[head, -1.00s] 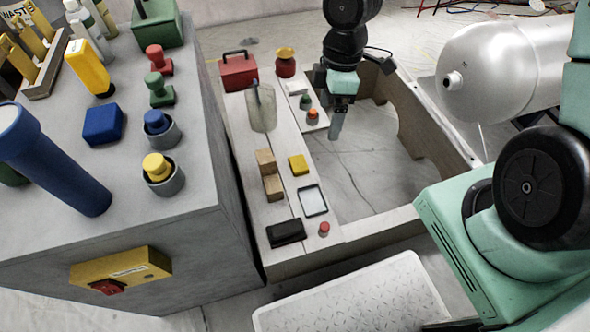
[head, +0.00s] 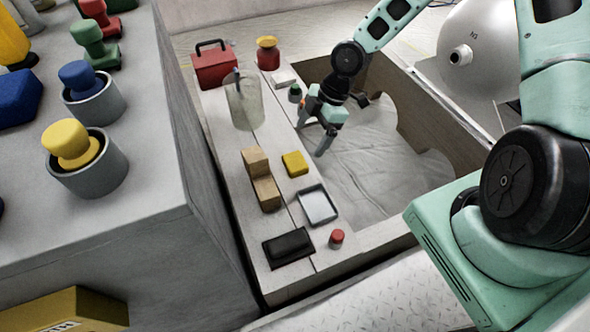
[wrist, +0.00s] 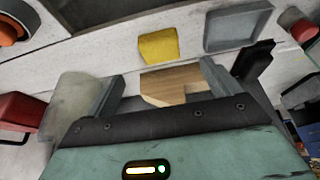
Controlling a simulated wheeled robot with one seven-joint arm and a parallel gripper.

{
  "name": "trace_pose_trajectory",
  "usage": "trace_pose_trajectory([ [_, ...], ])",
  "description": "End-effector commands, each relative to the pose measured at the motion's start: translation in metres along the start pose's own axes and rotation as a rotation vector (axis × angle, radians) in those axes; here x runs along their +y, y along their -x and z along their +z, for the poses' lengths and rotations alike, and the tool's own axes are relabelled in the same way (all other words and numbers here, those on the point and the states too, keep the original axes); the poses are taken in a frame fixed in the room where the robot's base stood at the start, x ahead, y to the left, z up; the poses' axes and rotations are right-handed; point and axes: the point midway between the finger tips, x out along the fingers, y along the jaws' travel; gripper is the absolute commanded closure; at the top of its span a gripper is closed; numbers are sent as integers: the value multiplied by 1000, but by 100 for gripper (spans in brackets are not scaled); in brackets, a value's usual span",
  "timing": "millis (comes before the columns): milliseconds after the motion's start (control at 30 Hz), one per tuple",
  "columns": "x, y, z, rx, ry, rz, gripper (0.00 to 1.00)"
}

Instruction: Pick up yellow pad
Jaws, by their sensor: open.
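The yellow pad (head: 295,163) is a small block lying on the white plank bench (head: 225,150), just right of the stepped wooden block (head: 262,180). In the wrist view the yellow pad (wrist: 158,46) lies beyond my fingers, near the top middle, with the wooden block (wrist: 176,82) nearer, seen between the fingers. My gripper (head: 312,140) is open and empty, above and up the picture from the pad, over the right edge of the bench. Its two grey fingers also show apart in the wrist view (wrist: 160,88).
A clear cup (head: 243,105), red toolbox (head: 214,64), metal tray (head: 318,205), black wallet-like item (head: 288,248) and red-capped piece (head: 337,238) surround the pad. A tall grey block (head: 140,215) stands left. The walled pit at right is open.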

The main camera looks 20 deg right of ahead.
Motion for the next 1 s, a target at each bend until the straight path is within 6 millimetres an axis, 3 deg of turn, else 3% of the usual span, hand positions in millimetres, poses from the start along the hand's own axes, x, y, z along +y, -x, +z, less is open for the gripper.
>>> trace_pose_trajectory([
  [33, 0, -18, 2, 0, 1, -2, 11],
  [200, 0, -40, 1, 0, 0, -1, 11],
  [467, 0, -50, 0, 0, -2, 0, 11],
  [833, 1, -94, -2, -1, 0, -1, 11],
  [1000, 1, -97, -3, -1, -2, 1, 11],
])
